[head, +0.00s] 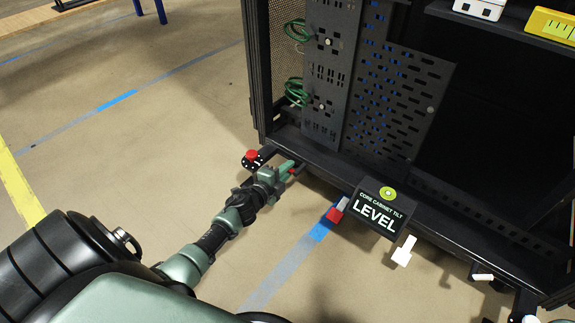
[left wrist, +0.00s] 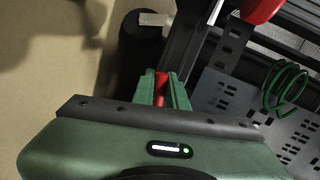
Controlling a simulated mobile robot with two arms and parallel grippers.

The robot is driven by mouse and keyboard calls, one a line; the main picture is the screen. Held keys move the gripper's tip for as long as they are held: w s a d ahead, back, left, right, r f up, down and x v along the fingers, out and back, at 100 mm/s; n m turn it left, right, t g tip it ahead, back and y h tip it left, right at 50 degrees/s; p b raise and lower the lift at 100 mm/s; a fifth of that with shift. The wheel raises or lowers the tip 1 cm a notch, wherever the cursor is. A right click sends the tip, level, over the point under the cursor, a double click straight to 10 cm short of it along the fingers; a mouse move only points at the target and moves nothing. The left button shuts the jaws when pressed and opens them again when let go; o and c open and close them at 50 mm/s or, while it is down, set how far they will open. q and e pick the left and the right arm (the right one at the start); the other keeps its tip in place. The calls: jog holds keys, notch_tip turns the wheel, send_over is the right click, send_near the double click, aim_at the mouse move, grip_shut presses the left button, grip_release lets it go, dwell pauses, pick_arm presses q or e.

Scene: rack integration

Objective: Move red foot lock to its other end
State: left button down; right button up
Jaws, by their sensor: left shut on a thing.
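My left gripper (head: 287,170) is low at the front left corner of the black rack. It is shut on a narrow red piece, which looks like the red foot lock (left wrist: 162,84); in the left wrist view the green fingers (left wrist: 163,92) stand on both sides of it. Most of the lock is hidden by the fingers, so I cannot tell which end it is at. A round red knob (head: 252,155) sits just left of the gripper on a black bracket. My right gripper is not in view.
Green cables (head: 296,92) hang by perforated panels (head: 400,100). Floor to the left is clear.

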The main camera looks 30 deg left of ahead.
pick_arm(q)
jog(key=shift+f+n, duration=0.2)
jog(key=shift+n, duration=0.1)
dwell(0.4)
jog(key=c, duration=1.4)
grip_release()
jog(key=shift+c, duration=0.2)
jog(key=shift+s+p, duration=0.15)
jog(key=shift+p, duration=0.15)
jog(key=p+v, duration=0.4)
jog(key=v, duration=0.3)
jog(key=shift+s, duration=0.3)
jog(key=shift+r, duration=0.2)
